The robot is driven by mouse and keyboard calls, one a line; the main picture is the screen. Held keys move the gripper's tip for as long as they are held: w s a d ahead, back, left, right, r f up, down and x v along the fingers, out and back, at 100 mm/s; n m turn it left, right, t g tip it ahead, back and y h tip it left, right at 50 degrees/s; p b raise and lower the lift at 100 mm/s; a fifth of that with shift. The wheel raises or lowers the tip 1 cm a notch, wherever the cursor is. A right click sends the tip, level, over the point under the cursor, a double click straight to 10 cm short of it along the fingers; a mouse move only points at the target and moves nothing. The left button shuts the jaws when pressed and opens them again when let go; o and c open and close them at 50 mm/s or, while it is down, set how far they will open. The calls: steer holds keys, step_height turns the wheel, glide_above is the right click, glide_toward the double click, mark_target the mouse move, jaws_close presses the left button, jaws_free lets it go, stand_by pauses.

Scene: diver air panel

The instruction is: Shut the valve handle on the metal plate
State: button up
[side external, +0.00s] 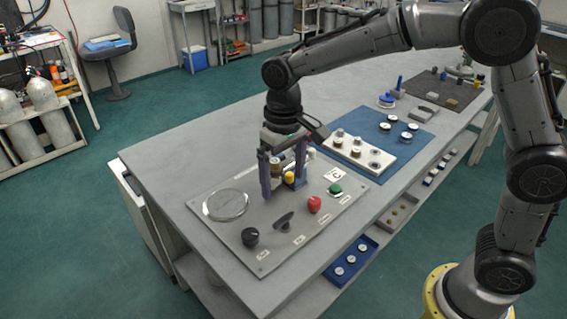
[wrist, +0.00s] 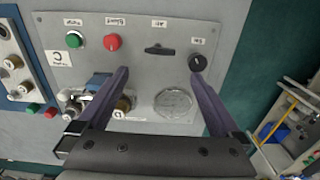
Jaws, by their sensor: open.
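The metal plate (side external: 225,241) lies flat on the bench. A valve assembly with metal fittings (wrist: 72,103), a blue part that looks like its handle (wrist: 97,82) and a brass round part (wrist: 123,104) sits on the plate. In the side view the valve's brass and yellow parts (side external: 289,178) show between and behind my fingers, partly hidden. My gripper (side external: 283,193) is open above the plate, fingers pointing down. In the wrist view my gripper (wrist: 158,76) has its left finger in front of the valve, covering part of it. Nothing is held between the fingers. Contact cannot be told.
A blue mat (side external: 400,155) with a white fittings block (side external: 350,152) lies behind.

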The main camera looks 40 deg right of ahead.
step_height(320, 180, up, 4)
steer(key=shift+f, duration=0.25)
steer(key=s+d+r+m+t, duration=0.1)
steer(key=s+d+r+t, duration=0.2)
steer(key=s+d+r, duration=0.65)
steer(key=s+d+f+t, duration=0.1)
steer(key=s+f, duration=0.2)
steer(key=s, duration=0.4)
steer(key=s+d+f+n+t, duration=0.1)
steer(key=s+f, duration=0.2)
steer(key=s, duration=0.3)
steer(key=shift+s+d+f+t, duration=0.2)
steer(key=shift+s+d+t, duration=0.05)
steer(key=shift+s+t, duration=0.1)
